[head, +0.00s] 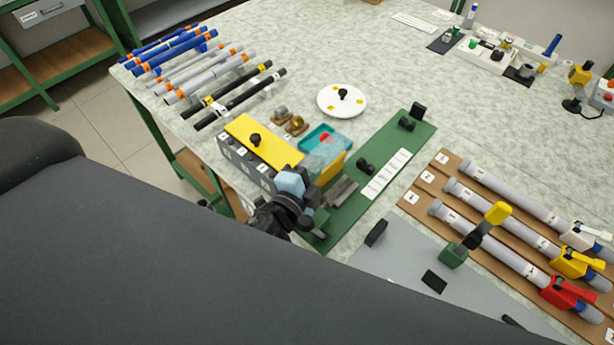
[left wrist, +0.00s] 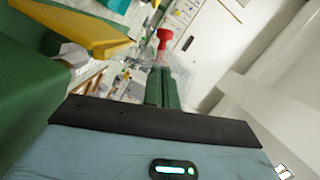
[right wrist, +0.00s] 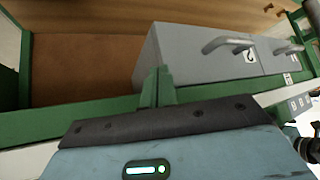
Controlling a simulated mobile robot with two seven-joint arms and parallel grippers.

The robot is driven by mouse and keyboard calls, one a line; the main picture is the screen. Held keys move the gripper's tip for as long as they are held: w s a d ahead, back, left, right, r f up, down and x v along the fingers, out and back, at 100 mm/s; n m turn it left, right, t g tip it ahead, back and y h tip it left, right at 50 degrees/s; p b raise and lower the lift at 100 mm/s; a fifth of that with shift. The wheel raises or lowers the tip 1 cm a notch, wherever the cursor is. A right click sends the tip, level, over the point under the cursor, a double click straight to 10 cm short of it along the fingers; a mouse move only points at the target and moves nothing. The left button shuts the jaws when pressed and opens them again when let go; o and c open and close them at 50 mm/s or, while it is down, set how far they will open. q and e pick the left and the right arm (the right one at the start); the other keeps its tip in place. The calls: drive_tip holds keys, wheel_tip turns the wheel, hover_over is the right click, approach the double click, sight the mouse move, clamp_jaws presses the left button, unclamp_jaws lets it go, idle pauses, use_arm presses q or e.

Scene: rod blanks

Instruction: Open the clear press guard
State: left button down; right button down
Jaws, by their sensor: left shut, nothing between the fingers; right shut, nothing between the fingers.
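The clear guard (head: 319,160) shows as a pale, see-through panel beside a yellow plate (head: 333,170) on the green press base (head: 398,138). In the left wrist view the clear guard (left wrist: 183,72) shows faintly behind my fingertips, with a red knob (left wrist: 163,37) beyond. My left gripper (left wrist: 162,88) is shut and empty, close to the guard; I cannot tell if it touches. In the head view its pale blue body covers part of the press. My right gripper (right wrist: 158,88) is shut and empty, in front of grey drawers (right wrist: 190,60), outside the head view.
A grey box with a yellow lid (head: 265,142) stands left of the press, a teal tray (head: 345,141) behind it. A white disc (head: 342,100) lies farther back. Rods (head: 215,75) lie at the far left; clamped tubes (head: 505,230) lie at right. The back middle tabletop is clear.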

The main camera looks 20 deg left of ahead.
use_arm(q)
drive_tip(key=shift+w, duration=0.3)
drive_tip(key=shift+w+a+p, duration=0.2)
drive_tip(key=shift+a+p, duration=0.15)
drive_tip(key=shift+a, duration=0.25)
drive_tip(key=shift+f, duration=0.1)
drive_tip(key=shift+a, duration=0.1)
